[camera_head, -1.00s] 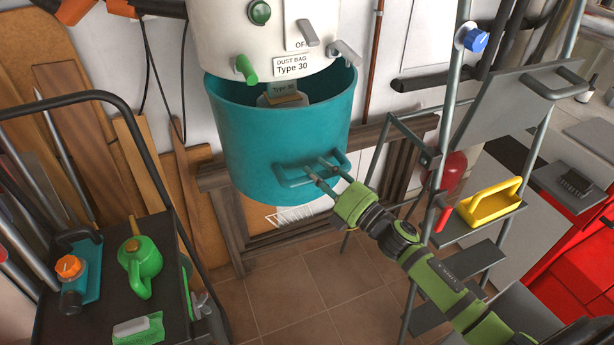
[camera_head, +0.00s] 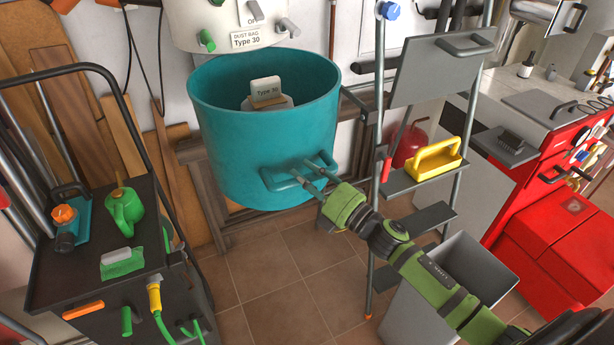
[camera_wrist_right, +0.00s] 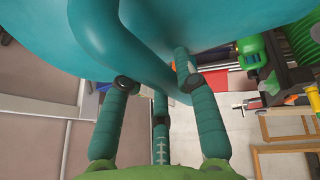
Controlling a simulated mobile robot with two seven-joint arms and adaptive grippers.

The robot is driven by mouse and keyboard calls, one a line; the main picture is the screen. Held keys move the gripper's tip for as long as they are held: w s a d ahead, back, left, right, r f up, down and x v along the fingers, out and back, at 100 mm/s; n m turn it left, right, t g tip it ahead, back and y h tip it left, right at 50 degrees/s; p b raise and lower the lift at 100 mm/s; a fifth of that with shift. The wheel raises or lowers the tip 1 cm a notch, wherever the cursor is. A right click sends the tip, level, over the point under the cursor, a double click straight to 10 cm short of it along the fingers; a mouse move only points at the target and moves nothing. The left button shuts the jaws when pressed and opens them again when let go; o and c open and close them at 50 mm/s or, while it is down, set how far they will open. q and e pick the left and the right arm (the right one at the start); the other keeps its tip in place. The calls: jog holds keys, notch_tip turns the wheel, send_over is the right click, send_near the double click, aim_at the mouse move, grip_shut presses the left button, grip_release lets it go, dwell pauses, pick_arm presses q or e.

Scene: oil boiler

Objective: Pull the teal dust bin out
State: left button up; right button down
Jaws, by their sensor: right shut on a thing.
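The teal dust bin (camera_head: 255,150) hangs in the middle of the head view, in front of and below the white cylinder, with its open top showing. My right gripper (camera_head: 312,174) is shut on the teal handle (camera_head: 290,176) at the bin's front. In the right wrist view the handle (camera_wrist_right: 98,45) passes between my right gripper's fingers (camera_wrist_right: 155,85), and the bin's wall (camera_wrist_right: 215,18) fills the top. My left gripper is not in view.
The white cylinder (camera_head: 222,28) stands behind the bin. Tiled floor (camera_head: 290,265) is clear below.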

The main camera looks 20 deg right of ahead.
jog(key=shift+s, duration=0.15)
jog(key=c, duration=0.9)
grip_release()
jog(key=shift+d, duration=0.1)
jog(key=shift+s+d+f, duration=0.15)
jog(key=shift+s, duration=0.2)
jog(key=v, duration=1.1)
